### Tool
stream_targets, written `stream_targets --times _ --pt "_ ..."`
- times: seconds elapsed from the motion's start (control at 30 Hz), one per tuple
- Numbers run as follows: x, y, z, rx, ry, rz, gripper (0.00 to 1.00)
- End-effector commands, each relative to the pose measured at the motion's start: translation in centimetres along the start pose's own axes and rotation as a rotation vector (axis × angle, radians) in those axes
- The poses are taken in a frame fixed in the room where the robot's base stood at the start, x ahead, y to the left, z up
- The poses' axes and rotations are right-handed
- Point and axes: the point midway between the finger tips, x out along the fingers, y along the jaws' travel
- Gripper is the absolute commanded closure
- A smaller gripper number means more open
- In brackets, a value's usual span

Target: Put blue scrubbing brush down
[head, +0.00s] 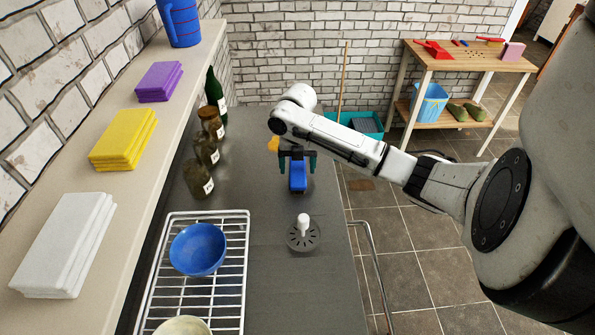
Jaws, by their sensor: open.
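The blue scrubbing brush (298,179) is at the far part of the dark grey counter (270,285). My gripper (297,162) is directly above and behind it, pointing down. Its two dark fingers are apart, one on each side of the brush's upper end. The gripper is open. The brush's upper end is partly hidden by the gripper. I cannot tell whether the fingers touch it.
A white-handled round tool (303,234) stands nearer on the counter. A wire rack (243,240) holds a blue bowl (198,249). Jars (198,179) and a green bottle (216,95) line the left. Bare counter lies around the brush. A metal rail (371,250) runs along the right edge.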

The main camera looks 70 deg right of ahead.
Motion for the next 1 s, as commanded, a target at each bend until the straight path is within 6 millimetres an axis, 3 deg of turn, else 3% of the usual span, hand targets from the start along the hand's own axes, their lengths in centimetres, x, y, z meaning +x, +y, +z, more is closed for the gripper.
stream_targets --times 0.2,0.43,1.0 --pt "-4.4 0.3 0.0 -0.002 -0.003 0.001 0.21" --pt "-7.7 0.3 -0.1 -0.002 -0.001 0.000 0.21" --pt "-8.6 0.2 -0.1 0.000 0.001 0.000 0.21"
